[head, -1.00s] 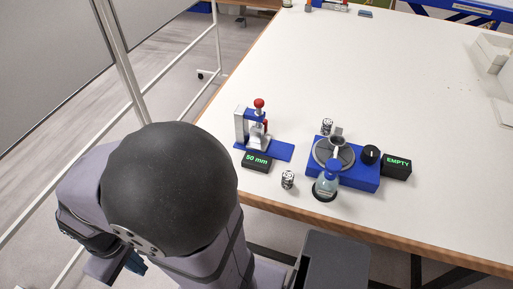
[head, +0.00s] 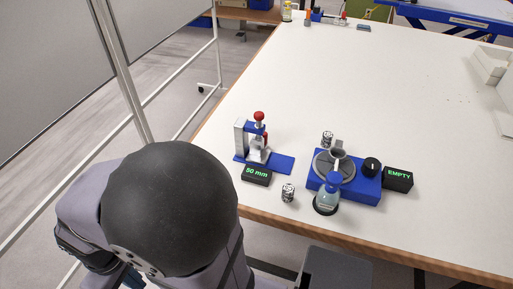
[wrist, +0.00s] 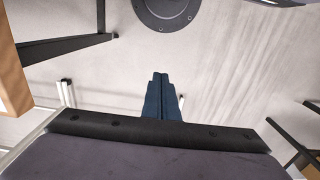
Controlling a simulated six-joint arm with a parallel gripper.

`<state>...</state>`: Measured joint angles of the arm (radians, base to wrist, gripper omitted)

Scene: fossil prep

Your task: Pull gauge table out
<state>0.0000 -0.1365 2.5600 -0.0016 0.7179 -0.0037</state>
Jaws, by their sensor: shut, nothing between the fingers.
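The gauge (head: 259,140) stands upright near the table's left edge in the head view, with a grey column, a red knob on top and a small red lever. Its flat blue table plate (head: 281,163) lies under it and reaches out to the right. A black display (head: 256,176) in front of it reads "50 mm". My gripper (wrist: 160,76) is shut and empty in the wrist view, with dark blue fingers over the floor. In the head view it shows only partly at the bottom left, off the table and well away from the gauge.
A blue device (head: 359,185) with a round grey plate, black knob and "EMPTY" display (head: 398,179) stands right of the gauge. Small patterned cylinders (head: 288,193) stand nearby.

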